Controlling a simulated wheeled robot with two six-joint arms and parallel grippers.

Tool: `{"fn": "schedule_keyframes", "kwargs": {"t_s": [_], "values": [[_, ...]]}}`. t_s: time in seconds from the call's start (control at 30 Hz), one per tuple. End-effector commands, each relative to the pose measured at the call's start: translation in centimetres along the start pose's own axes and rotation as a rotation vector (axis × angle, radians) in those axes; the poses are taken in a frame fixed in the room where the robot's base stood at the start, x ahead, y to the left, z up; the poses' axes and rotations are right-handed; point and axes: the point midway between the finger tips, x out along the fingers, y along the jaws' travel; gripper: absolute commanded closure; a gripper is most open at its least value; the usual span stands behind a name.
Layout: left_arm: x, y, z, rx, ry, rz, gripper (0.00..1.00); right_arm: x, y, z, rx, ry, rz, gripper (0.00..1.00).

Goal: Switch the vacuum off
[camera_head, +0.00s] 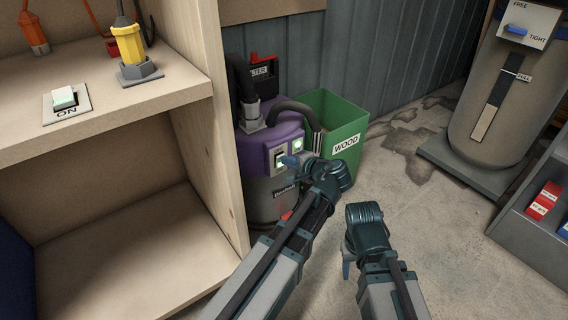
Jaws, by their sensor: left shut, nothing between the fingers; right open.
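The vacuum (267,198) is a grey canister with a purple top, standing on the floor beside the wooden shelf unit. Its front panel holds a switch (279,157) and, to the right of it, a lit greenish light (297,145). My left gripper (289,160) is shut and empty, its fingertips at the panel close to the switch. I cannot tell whether they touch it. My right gripper (347,262) is open and empty, low in front of the vacuum and apart from it.
A green bin (347,118) labelled WOOD stands behind my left arm. The wooden shelf (150,95) at left carries a switch plate (66,103) marked ON and a yellow connector (132,52). A grey collector (500,95) and a grey rack (520,230) stand at right. The floor between is clear.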

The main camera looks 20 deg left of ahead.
Motion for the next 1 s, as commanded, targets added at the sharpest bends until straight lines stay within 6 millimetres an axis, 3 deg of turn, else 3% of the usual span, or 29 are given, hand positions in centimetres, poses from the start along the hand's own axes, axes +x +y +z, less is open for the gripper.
{"fn": "schedule_keyframes", "kwargs": {"t_s": [0.33, 0.5, 0.73, 1.0], "values": [[0.0, 0.0, -0.1, 0.0, 0.0, 0.0, 1.0, -0.1, 0.0, 0.0, 0.0, 0.0, 0.0, 0.5], [0.3, -1.1, -0.1, 0.0, -0.002, 0.048, 1.0, -1.8, 0.2, 0.1, 0.0, -0.001, 0.0, 0.5], [0.4, -0.4, -0.1, 0.001, -0.001, 0.048, 1.0, -1.2, 0.1, 0.1, 0.0, -0.001, 0.0, 0.5], [0.0, -1.3, -0.1, 0.001, 0.0, 0.047, 1.0, -2.1, 0.2, 0.1, 0.0, -0.001, 0.0, 0.5]]}}
